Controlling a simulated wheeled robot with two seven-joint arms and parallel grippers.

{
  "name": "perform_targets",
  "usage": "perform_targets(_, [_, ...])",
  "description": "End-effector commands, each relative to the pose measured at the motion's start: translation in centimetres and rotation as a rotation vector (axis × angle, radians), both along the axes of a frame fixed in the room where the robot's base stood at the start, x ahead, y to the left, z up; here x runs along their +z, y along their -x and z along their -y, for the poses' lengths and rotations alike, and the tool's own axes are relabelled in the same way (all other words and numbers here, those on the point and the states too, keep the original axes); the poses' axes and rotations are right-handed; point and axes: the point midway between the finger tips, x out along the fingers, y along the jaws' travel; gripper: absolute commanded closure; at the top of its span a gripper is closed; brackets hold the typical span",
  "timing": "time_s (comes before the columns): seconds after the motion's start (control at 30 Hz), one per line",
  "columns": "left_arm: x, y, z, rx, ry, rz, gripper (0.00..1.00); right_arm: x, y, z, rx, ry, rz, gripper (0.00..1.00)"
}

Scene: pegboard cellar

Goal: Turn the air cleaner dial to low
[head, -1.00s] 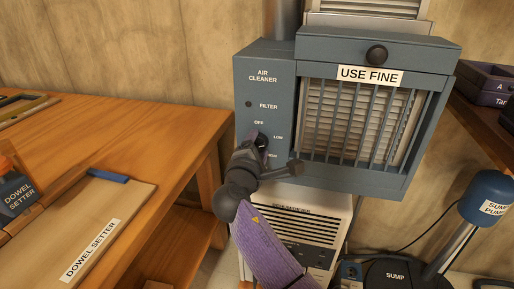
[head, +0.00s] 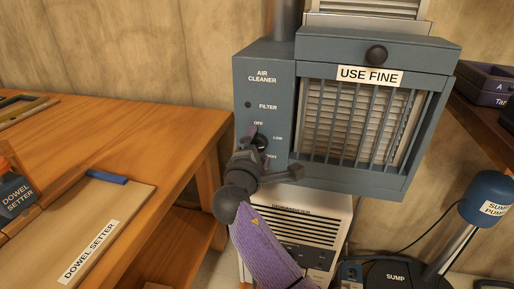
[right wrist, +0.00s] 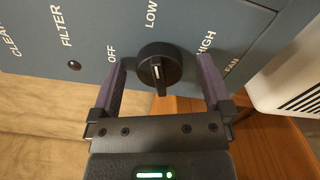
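The air cleaner (head: 266,60) is a blue-grey box with a barred front. Its black dial (head: 262,143) shows on the left panel, partly covered by my right gripper (head: 257,146). In the right wrist view the dial (right wrist: 160,64) sits between the two open purple fingers, with gaps on both sides. The OFF (right wrist: 111,55), LOW (right wrist: 151,14) and HIGH (right wrist: 206,42) labels surround it. The dial's raised bar, with a white mark, runs roughly in line with LOW. My left gripper is not in view.
A wooden bench (head: 150,133) with a labelled dowel setter board (head: 104,215) stands at the left. A white slotted unit (head: 318,215) is below the air cleaner. A blue sump pump (head: 488,197) stands at the lower right.

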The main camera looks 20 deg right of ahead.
Motion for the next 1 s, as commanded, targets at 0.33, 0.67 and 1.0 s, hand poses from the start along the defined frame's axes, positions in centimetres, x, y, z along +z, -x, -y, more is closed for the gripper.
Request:
perform_targets(0.33, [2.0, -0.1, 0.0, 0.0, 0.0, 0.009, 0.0, 0.8, 2.4, -1.7, 0.003, -0.001, 0.003, 0.0])
perform_targets(0.67, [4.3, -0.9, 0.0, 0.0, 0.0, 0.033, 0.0, 0.3, 7.9, -5.4, 0.001, -0.002, 0.001, 0.0])
perform_targets(1.0, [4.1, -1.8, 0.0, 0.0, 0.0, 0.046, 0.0, 0.0, 8.2, -5.6, 0.0, 0.0, 0.0, 0.0])
